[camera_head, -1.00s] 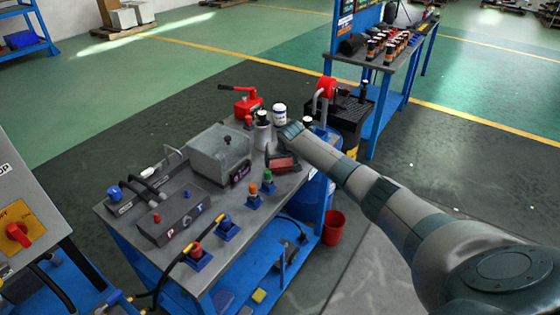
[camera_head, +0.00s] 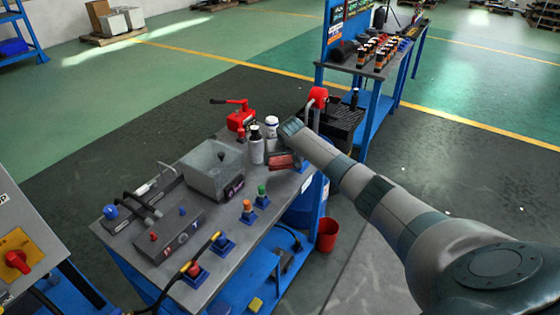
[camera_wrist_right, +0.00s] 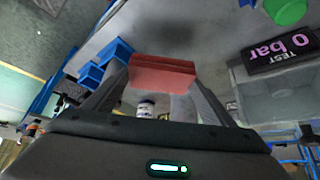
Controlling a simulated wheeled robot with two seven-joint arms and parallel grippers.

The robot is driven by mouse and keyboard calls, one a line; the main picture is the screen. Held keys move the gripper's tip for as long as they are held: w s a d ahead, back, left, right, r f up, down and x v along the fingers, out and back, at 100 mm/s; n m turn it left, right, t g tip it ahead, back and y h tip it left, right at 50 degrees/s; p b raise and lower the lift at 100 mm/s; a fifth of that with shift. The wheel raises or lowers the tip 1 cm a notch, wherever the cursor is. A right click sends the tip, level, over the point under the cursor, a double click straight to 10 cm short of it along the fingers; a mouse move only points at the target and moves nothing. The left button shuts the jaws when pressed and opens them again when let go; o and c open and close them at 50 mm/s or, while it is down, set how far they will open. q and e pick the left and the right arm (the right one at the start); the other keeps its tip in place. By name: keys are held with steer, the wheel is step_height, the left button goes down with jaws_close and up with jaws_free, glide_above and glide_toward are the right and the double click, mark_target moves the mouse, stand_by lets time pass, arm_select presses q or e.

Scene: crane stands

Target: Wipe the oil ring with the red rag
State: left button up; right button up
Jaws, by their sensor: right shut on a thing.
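The red rag (camera_head: 281,162) looks like a small folded red block. My right gripper (camera_head: 284,153) is shut on it, over the far right part of the grey bench top (camera_head: 222,262). In the right wrist view the rag (camera_wrist_right: 162,72) spans the two fingertips. I cannot tell whether it touches the bench. I cannot make out the oil ring in either view; the gripper and arm cover part of the bench. My left gripper is not in view.
Two bottles (camera_head: 257,146) stand close left of the rag. A clear box (camera_head: 214,172), a red hand pump (camera_head: 239,117) and blue-based push buttons (camera_head: 248,211) are also on the bench. A red bucket (camera_head: 327,235) stands on the floor to the right.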

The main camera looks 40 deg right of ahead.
steer(key=shift+a+r+p, duration=0.1)
steer(key=shift+r+p, duration=0.75)
steer(key=shift+r, duration=0.65)
steer(key=shift+f, duration=0.1)
